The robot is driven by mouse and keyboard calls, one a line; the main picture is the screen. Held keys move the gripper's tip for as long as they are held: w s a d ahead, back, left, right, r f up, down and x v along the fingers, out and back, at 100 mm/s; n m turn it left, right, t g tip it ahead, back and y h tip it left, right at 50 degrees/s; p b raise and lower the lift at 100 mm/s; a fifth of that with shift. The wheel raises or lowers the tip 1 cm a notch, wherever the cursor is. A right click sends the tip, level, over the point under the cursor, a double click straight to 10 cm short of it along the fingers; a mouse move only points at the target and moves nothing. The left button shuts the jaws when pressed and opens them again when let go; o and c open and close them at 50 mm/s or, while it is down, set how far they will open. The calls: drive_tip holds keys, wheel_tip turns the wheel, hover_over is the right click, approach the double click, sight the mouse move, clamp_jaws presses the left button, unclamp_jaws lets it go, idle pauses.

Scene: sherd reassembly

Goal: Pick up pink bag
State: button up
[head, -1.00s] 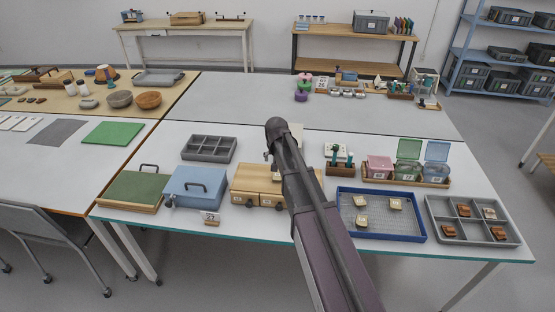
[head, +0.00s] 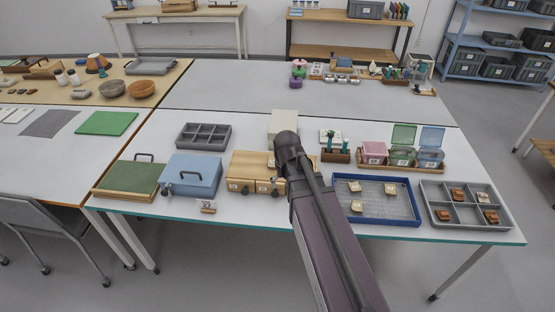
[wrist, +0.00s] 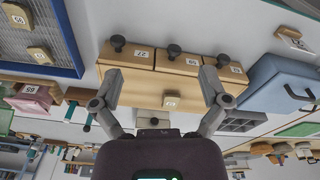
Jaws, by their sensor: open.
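No pink bag can be made out clearly. The one distinct pink thing is a pink container (head: 374,152) with a white label, at the left of a wooden tray; it also shows in the wrist view (wrist: 32,98). Small beige tagged blocks or bags (head: 356,187) lie in a blue mesh tray (head: 375,221). Another tagged beige piece (wrist: 170,102) lies on top of the wooden drawer unit (wrist: 135,84). My gripper (wrist: 161,84) is open and empty, its fingers spread over the drawer unit; in the head view my arm hides most of it.
A blue lidded box (head: 192,176) and a green-topped board (head: 130,178) stand left of the drawer unit (head: 250,172). A grey divided tray (head: 466,226) holds brown pieces at right. Green and blue open-lidded containers (head: 403,155) stand beside the pink one.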

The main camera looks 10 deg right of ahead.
drive_tip(key=s+g, duration=0.1)
drive_tip(key=s, duration=0.7)
drive_tip(key=shift+d+n, duration=0.15)
drive_tip(key=shift+n, duration=0.25)
drive_tip(key=c, duration=0.7)
drive_tip(key=shift+o, duration=0.2)
drive_tip(key=shift+d, duration=0.1)
